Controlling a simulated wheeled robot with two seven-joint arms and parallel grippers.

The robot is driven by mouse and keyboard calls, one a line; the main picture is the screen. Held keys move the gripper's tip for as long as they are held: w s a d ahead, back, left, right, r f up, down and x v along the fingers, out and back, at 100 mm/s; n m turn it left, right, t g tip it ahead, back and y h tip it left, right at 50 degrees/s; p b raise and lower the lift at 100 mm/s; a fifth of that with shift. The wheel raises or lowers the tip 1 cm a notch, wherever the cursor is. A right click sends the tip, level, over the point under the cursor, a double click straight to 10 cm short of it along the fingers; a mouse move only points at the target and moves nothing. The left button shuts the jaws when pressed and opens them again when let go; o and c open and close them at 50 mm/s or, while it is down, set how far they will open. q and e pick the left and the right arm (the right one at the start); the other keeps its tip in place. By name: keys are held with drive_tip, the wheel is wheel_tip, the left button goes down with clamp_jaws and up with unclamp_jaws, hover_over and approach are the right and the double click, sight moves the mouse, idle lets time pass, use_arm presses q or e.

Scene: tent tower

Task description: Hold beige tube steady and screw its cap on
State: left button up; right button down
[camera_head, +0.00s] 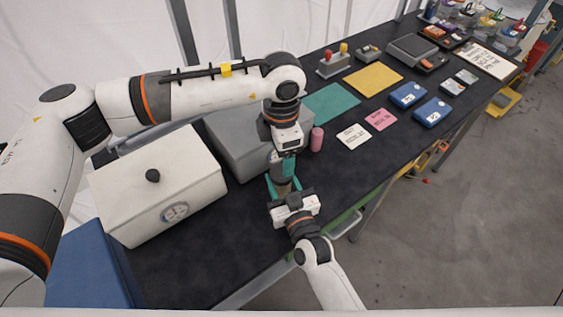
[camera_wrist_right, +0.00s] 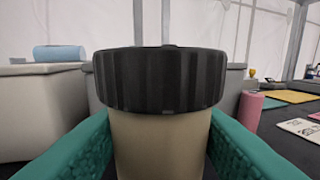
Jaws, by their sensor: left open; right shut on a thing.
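The beige tube (camera_wrist_right: 160,145) stands upright between the teal fingers of my right gripper (camera_wrist_right: 158,150), which is shut on it. The tube also shows in the head view (camera_head: 283,189), small and partly covered by the grippers. A black ribbed cap (camera_wrist_right: 160,78) sits on top of the tube and looks level in the right wrist view. I cannot tell how tightly it is seated. My left gripper (camera_head: 288,168) points down just above the tube and cap, with its teal fingers open. In the head view it hides most of the cap. The left fingers do not show in the right wrist view.
A white lidded box (camera_head: 160,190) and a grey box (camera_head: 232,135) stand close to the left and behind. A pink cylinder (camera_head: 316,139) stands just right of my left gripper. Cards, mats and blue boxes (camera_head: 432,111) lie farther along the dark table.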

use_arm(q)
wheel_tip(320, 180, up, 6)
drive_tip(key=shift+f, duration=0.25)
use_arm(e)
drive_tip(key=c, duration=0.7)
unclamp_jaws()
use_arm(q)
drive_tip(key=shift+f, duration=0.1)
use_arm(e)
drive_tip(key=shift+s, duration=0.1)
drive_tip(key=b+v, duration=0.2)
drive_tip(key=v, duration=0.8)
drive_tip(key=shift+s+d+f, duration=0.1)
drive_tip(key=shift+s+f, duration=0.05)
drive_tip(key=shift+s, duration=0.1)
use_arm(q)
drive_tip(key=shift+f, duration=1.15)
use_arm(e)
drive_tip(key=shift+s+d, duration=0.25)
drive_tip(key=shift+s, duration=0.35)
use_arm(q)
drive_tip(key=shift+s, duration=0.1)
